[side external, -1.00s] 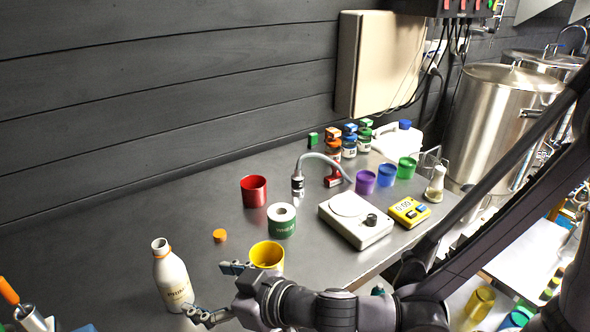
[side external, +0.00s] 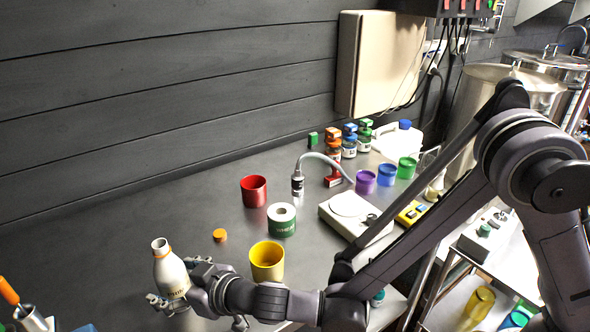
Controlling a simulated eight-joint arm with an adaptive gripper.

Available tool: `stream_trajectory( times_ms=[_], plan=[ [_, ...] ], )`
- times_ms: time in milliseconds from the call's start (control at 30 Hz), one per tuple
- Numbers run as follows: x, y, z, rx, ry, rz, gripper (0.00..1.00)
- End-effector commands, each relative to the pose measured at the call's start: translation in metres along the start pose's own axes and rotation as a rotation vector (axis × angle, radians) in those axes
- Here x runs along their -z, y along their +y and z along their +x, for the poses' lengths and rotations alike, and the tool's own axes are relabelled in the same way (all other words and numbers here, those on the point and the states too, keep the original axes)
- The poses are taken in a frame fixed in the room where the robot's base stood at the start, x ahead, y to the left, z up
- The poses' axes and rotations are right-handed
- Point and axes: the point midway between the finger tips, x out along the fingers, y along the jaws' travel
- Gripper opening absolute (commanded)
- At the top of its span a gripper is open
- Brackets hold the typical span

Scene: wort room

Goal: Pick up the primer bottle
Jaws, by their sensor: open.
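The primer bottle (side external: 168,267) is white with an orange ring at its neck and stands upright at the front left of the grey table. Its label is partly hidden by my gripper. My gripper (side external: 175,284) is open at the bottle's right side, with one finger at the near side of its lower body and the other beside its right side. I cannot tell whether either finger touches it.
An orange cap (side external: 219,235) lies behind the gripper. A yellow cup (side external: 267,261) stands close to its right, with a green-and-white roll (side external: 282,219) and a red cup (side external: 254,191) farther back. An orange-handled tool (side external: 10,291) is at the left edge.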

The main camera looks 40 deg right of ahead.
Motion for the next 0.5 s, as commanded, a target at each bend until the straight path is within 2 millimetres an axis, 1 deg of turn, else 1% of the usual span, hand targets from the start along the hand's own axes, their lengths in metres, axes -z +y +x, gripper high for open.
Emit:
stream_trajectory(
  times_ms=[33,100,333,367,400,467,500],
  plan=[
    [-0.0001,0.0002,0.0046,0.0,0.0,0.001,0.79],
    [-0.0001,0.0,0.0077,0.0,0.0,0.001,0.79],
    [-0.0002,0.0,0.0087,0.0,0.0,0.001,0.79],
    [-0.0002,0.0,0.0087,0.0,0.0,0.0,0.76],
    [-0.0002,0.0,0.0086,0.0,0.0,0.0,0.65],
    [-0.0002,0.0,0.0085,0.0,0.0,0.0,0.47],
    [-0.0002,0.0,0.0085,0.0,0.0,0.0,0.36]
  ],
)
